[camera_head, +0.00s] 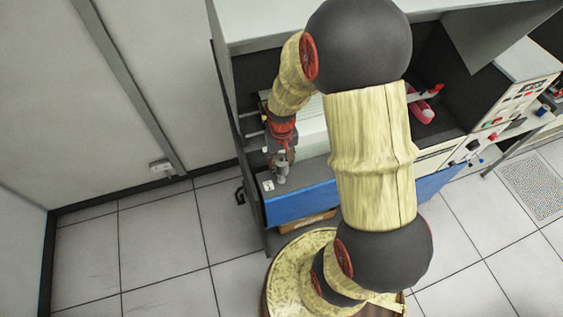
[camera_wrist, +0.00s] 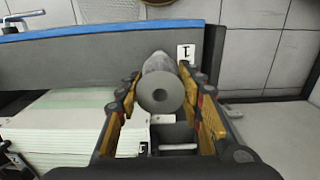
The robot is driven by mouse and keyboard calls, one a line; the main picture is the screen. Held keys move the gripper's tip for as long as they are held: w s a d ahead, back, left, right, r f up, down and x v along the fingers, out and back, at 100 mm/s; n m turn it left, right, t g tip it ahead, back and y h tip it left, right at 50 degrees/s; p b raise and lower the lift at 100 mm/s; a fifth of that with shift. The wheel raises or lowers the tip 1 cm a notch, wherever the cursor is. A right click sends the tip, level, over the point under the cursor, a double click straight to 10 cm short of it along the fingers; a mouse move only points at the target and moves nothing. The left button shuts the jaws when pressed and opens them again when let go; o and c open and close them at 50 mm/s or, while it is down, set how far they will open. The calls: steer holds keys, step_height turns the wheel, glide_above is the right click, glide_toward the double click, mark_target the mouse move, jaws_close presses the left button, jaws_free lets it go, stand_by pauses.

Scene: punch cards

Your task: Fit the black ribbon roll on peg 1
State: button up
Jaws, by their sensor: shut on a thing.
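My gripper (camera_head: 282,160) is over the left part of the machine's front, and its fingers also show in the wrist view (camera_wrist: 161,84). They are shut on a roll (camera_wrist: 160,101), which looks grey rather than black. Its round end with a dark centre hole faces the wrist camera, and a rounded grey part extends beyond it. A white label marked 1 (camera_wrist: 186,54) is just right of the roll; it also shows in the head view (camera_head: 268,185). Peg 1 cannot be made out; the roll and fingers cover the area beside the label. I cannot tell whether they touch.
The machine has a blue front panel (camera_head: 310,199). A stack of pale paper (camera_wrist: 70,125) lies left of my fingers in the wrist view. A red roll (camera_head: 422,110) is at the machine's right. A wall (camera_head: 60,90) stands at left, with clear tiled floor (camera_head: 150,240) before it.

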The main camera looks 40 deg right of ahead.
mark_target(281, 173)
steer(key=shift+f+b, duration=2.35)
steer(key=shift+f, duration=1.1)
stand_by(1.6)
steer(key=o, duration=1.2)
steer(key=shift+o, duration=0.6)
step_height(281, 173, up, 12)
steer(key=shift+r, duration=0.1)
steer(key=s+a+r+n+t+b, duration=0.1)
steer(key=s+a+r+t+b, duration=0.1)
steer(key=s+a+b, duration=0.4)
steer(key=s+a+r+n+t+b, duration=0.2)
steer(key=s+a+b, duration=0.4)
steer(key=b, duration=0.3)
steer(key=shift+r+t, duration=0.6)
steer(key=shift+t, duration=0.2)
